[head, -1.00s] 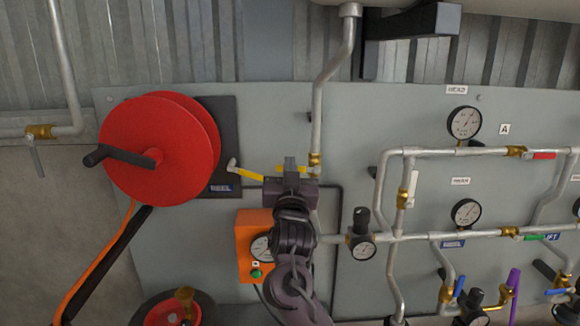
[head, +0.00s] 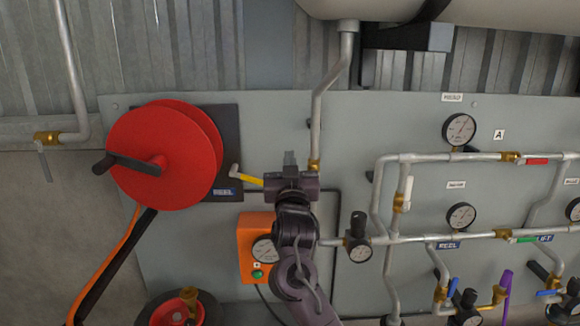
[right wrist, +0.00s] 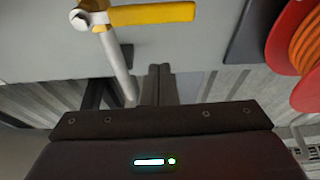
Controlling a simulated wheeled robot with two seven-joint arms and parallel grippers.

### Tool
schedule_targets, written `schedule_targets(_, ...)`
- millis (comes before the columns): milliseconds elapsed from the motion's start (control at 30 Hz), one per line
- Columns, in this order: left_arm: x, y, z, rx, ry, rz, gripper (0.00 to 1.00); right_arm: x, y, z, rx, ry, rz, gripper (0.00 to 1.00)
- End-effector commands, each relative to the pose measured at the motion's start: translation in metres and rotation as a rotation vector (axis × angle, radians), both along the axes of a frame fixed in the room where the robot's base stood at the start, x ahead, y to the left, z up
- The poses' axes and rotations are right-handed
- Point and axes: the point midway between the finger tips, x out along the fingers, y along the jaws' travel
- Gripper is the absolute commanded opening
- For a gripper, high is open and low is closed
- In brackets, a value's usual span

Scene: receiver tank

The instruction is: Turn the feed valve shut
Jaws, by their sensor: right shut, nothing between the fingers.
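The yellow lever (head: 250,179) is on the brass valve (head: 314,166) of the pipe that comes down from the tank. The lever points left toward the red reel and lies across the pipe's line. My right gripper (head: 290,158) is shut and empty, and it hides part of the lever and valve in the head view. In the right wrist view the yellow lever (right wrist: 150,14) and the valve's round end (right wrist: 80,19) show beyond the shut fingers (right wrist: 160,80), apart from them in the picture. I cannot read a label for this valve. My left gripper is out of view.
The red hose reel (head: 165,155) with its black crank stands out left of the valve. An orange box (head: 256,250) with a gauge is below. Pipes, gauges and coloured levers fill the panel's right side. The tank (head: 480,18) hangs above.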

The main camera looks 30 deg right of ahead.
Motion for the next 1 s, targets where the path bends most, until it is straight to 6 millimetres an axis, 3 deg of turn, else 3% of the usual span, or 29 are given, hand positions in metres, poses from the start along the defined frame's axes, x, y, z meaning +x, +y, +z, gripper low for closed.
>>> schedule_targets(33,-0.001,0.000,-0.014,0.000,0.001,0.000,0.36,-0.008,0.007,-0.015,0.003,0.002,0.006,0.00)
schedule_targets(400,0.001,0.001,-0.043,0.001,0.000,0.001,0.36,-0.063,0.039,-0.034,0.003,0.000,0.004,0.00)
schedule_targets(600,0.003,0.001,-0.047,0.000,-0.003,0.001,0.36,-0.075,0.047,-0.037,0.001,0.001,0.002,0.00)
schedule_targets(833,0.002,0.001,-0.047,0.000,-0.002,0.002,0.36,-0.075,0.050,-0.042,0.003,0.019,0.017,0.00)
schedule_targets(933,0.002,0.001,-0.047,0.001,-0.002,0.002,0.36,-0.071,0.062,-0.069,0.020,0.107,0.085,0.00)
schedule_targets(1000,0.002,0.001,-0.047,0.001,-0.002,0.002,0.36,-0.069,0.077,-0.104,0.044,0.221,0.165,0.00)
